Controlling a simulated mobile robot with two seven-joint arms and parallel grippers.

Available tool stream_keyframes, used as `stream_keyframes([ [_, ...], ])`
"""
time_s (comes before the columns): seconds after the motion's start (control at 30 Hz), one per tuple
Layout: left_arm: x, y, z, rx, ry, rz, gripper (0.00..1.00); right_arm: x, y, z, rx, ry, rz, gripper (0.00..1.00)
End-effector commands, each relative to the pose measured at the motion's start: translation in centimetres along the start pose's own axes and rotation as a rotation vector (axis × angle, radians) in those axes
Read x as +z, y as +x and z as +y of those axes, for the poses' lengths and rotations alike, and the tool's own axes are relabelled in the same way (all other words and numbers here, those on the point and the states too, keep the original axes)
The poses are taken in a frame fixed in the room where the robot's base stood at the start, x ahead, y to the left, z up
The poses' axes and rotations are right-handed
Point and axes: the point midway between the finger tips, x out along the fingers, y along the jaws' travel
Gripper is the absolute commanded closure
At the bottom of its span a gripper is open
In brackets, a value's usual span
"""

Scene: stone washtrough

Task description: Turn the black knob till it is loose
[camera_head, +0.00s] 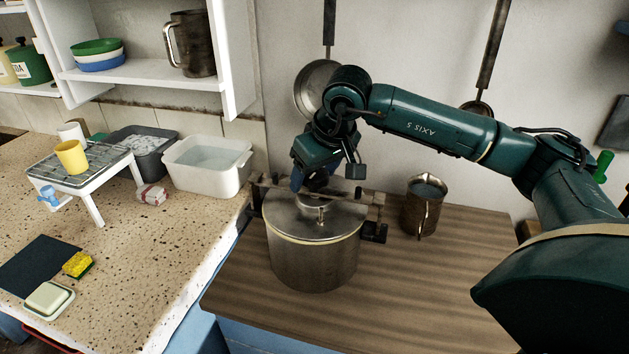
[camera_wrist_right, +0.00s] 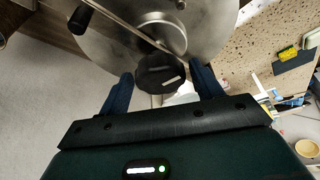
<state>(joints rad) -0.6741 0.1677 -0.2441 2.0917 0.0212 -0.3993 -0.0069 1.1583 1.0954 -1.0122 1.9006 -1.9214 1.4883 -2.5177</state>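A steel pot (camera_head: 312,258) with a metal lid (camera_head: 335,222) stands on the wooden top, with a bar across the lid. The black knob (camera_wrist_right: 161,73) shows in the right wrist view, round and ridged with a pale mark, above the lid (camera_wrist_right: 205,22). My right gripper (camera_wrist_right: 160,78) is open, with its blue fingers on either side of the knob and narrow gaps beside it. In the head view the right gripper (camera_head: 308,185) is over the back of the lid and hides the knob. My left gripper is in neither view.
A metal jug (camera_head: 422,208) stands on the wooden top right of the pot. A white basin (camera_head: 207,167) stands on the speckled counter to the left, near a small rack (camera_head: 82,165) with a yellow cup (camera_head: 71,157). The front right wooden surface is clear.

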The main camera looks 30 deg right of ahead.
Motion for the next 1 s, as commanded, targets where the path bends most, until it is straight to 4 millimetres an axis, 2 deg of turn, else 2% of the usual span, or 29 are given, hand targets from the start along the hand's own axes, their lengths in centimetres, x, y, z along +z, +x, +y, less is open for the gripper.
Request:
stream_keyframes([
  [0.1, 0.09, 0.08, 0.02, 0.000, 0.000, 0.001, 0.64, 0.00, 0.03, -0.05, -0.001, 0.000, 0.000, 0.27],
  [0.53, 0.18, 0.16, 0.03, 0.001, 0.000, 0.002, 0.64, 0.01, 0.11, -0.21, 0.014, 0.040, 0.000, 0.27],
  [1.0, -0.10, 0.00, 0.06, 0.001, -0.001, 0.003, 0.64, -0.13, -0.09, -0.24, 0.283, 0.680, -0.001, 0.27],
])
